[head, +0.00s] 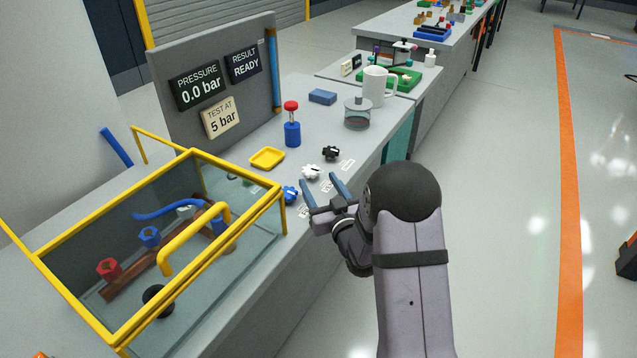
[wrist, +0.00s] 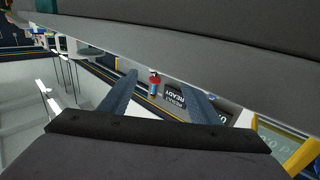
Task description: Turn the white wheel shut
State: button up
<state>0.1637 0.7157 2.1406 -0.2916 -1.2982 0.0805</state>
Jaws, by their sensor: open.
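The white wheel (head: 311,172) is a small knobbed handwheel on the bench's front part, between a black wheel (head: 331,153) and a blue wheel (head: 290,194). My gripper (head: 320,184) is open, its two blue fingers spread, close to the white wheel on its near side. I cannot tell whether a finger touches it. In the wrist view, nothing is seen held between the fingers (wrist: 160,88), and I cannot make out the white wheel there. The display panel (head: 215,90) reads pressure 0.0 bar, result READY, and a card says test at 5 bar.
A yellow-framed glass tank (head: 283,215) with pipe and fittings stands left of my gripper. Behind the wheels are a yellow tray (head: 267,158), a red-topped blue bottle (head: 292,133), a blue block (head: 322,97) and a glass jar (head: 357,113).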

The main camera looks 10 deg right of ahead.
aim_at(304, 167)
jog(key=shift+w, duration=0.1)
jog(key=w+y, duration=0.1)
jog(key=r+n+y, duration=0.1)
jog(key=shift+w+d+y, duration=0.15)
jog(key=shift+w+y, duration=0.15)
jog(key=shift+w, duration=0.05)
jog(key=n+y, duration=0.1)
jog(key=w+n+y, duration=0.1)
jog(key=shift+d+r+y, duration=0.1)
jog(key=shift+d+y, duration=0.2)
jog(key=shift+d, duration=0.05)
jog(key=shift+s+d+f+n+g+y, duration=0.1)
jog(key=shift+d+f+n+g+y, duration=0.1)
jog(key=shift+n+g+y, duration=0.2)
jog(key=shift+d+f+n+g+y, duration=0.1)
jog(key=shift+d+n+g+y, duration=0.1)
jog(key=shift+n+g+y, duration=0.15)
jog(key=shift+s+d+f+n+g+y, duration=0.4)
jog(key=shift+d+f+n+g+y, duration=0.3)
jog(key=shift+g+y, duration=0.25)
jog(key=shift+p+x, duration=0.3)
jog(key=shift+x, duration=3.4)
jog(key=shift+r, duration=0.1)
jog(key=c, duration=1.1)
jog(key=shift+o, duration=0.2)
